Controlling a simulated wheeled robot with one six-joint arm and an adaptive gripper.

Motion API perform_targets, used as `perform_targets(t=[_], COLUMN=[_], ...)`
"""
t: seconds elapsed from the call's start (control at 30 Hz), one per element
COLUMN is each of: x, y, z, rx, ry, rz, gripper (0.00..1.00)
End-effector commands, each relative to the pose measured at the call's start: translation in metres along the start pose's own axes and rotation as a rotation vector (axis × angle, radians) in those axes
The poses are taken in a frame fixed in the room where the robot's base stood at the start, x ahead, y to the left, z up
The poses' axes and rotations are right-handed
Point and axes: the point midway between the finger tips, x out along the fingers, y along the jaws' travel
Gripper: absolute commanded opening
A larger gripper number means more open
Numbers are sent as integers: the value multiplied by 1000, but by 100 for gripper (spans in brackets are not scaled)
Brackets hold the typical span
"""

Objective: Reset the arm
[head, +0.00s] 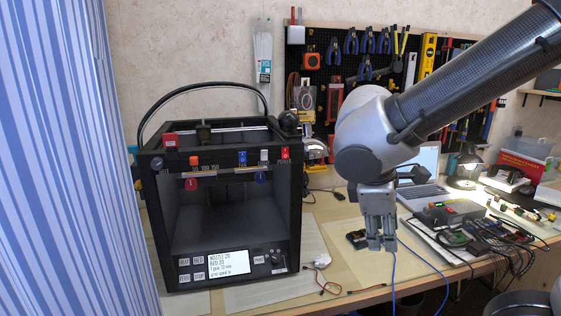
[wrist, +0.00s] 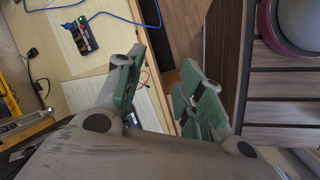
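My arm (head: 470,75) reaches in from the upper right of the head view and bends down at a grey joint. My gripper (head: 382,245) hangs from it, pointing down in front of the workbench, to the right of the black 3D printer. In the wrist view my gripper (wrist: 162,65) has its two green-padded fingers apart, with nothing between them. The bench edge and floor show beyond the gap.
The black 3D printer (head: 175,235) stands at the left of the bench (head: 335,225). A small black device (head: 357,239) lies behind my gripper, near a blue cable (head: 425,262). A laptop (head: 422,190) and electronics with wires (head: 470,240) lie to the right. A pegboard (head: 335,75) with tools hangs behind.

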Motion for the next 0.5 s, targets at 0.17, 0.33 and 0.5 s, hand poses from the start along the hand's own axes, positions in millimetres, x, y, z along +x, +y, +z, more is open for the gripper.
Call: perform_targets(t=[0.17,0.33,0.5], x=[-1,-12,-19], y=[3,11,21], z=[64,118,167], rx=[553,932,1145], ry=[176,305,345], rz=[-221,-262,-192], gripper=[38,38,38])
